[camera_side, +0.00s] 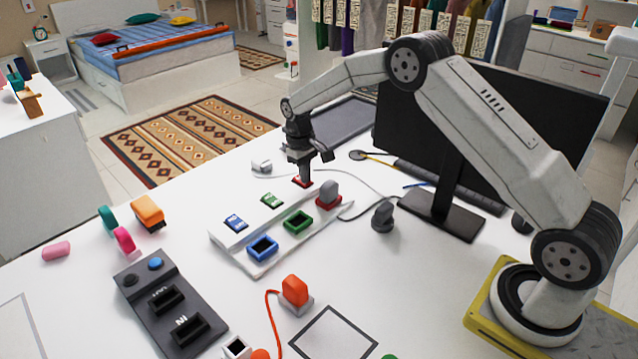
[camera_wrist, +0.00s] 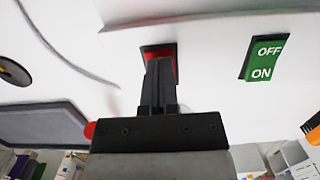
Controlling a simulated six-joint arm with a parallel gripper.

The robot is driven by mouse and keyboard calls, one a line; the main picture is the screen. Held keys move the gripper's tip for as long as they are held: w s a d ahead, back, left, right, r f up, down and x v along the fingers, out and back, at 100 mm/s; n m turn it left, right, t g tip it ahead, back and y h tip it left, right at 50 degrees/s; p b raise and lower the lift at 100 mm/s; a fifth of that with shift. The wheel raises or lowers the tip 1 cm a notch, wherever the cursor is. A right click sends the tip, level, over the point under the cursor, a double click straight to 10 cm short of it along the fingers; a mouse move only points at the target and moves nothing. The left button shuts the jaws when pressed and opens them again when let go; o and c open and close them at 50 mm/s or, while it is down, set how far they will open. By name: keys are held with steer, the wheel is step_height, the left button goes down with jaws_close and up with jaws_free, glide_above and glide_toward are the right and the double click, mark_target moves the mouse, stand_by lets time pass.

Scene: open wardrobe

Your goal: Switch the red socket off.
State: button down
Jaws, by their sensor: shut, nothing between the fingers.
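The power strip (camera_side: 225,238) is white and lies on the white table, with blue, green and red sockets and a matching rocker switch for each. The red switch (camera_side: 303,181) is at the far end of the strip. My gripper (camera_side: 305,180) is shut and empty, pointing down with its fingertips at the red switch. In the wrist view the fingers (camera_wrist: 160,68) cover most of the red switch (camera_wrist: 153,50), so its position and any contact are hidden. The red socket (camera_side: 328,203) has a grey plug (camera_side: 329,189) in it.
The green switch (camera_side: 272,200), marked OFF and ON, and the blue switch (camera_side: 235,222) are beside the red one. The green socket (camera_side: 298,222) and blue socket (camera_side: 262,248) are empty. A monitor (camera_side: 480,130) stands behind.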

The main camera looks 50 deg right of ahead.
mark_target(299, 177)
steer(key=shift+w+f, duration=0.1)
steer(key=shift+f, duration=0.05)
steer(key=shift+w+r, duration=0.2)
steer(key=shift+w, duration=0.45)
steer(key=shift+r, duration=0.2)
step_height(299, 177, up, 14)
steer(key=w, duration=0.1)
steer(key=shift+w+f, duration=0.2)
steer(key=shift+w, duration=0.15)
stand_by(0.4)
steer(key=shift+s, duration=0.2)
steer(key=shift+s, duration=0.5)
steer(key=shift+f, duration=0.15)
